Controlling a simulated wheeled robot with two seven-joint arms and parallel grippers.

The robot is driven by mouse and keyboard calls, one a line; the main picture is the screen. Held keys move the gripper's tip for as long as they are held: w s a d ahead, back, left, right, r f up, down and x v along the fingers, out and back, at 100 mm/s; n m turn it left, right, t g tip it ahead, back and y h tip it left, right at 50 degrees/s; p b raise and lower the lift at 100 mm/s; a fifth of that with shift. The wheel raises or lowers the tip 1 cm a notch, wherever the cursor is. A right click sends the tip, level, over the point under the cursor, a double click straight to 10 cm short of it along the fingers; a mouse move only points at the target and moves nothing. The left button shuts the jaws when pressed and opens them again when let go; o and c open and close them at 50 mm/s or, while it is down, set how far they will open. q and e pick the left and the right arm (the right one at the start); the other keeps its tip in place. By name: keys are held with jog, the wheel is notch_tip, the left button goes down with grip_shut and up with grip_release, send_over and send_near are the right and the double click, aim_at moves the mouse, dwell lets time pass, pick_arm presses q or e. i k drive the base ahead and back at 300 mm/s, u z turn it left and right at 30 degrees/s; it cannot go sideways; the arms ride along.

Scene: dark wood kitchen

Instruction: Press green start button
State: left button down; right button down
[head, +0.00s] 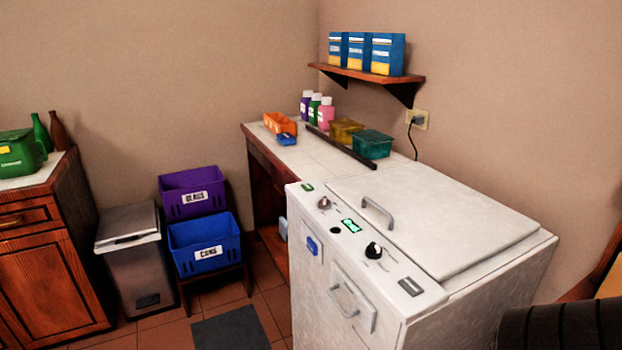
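A white top-lid machine (450,215) stands at the right with a control strip along its left top edge. A small green rectangle (307,187) sits at the strip's far end and looks like the green button; I cannot read any label on it. Nearer along the strip are a metal knob (324,203), a small lit green display (350,226), a dark round spot (335,230) and a black knob (373,250). The lid with its handle (377,211) is closed. Neither of my grippers is in view.
Behind the machine a counter (310,155) holds bottles and small bins, below a shelf (370,76) with blue boxes. Purple (180,203) and blue (190,263) crates and a grey bin (135,275) stand left. A dark mat (230,330) lies on the floor. A dark ribbed object (565,326) shows at bottom right.

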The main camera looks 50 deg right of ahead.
aim_at(307, 188)
jog(key=z, duration=1)
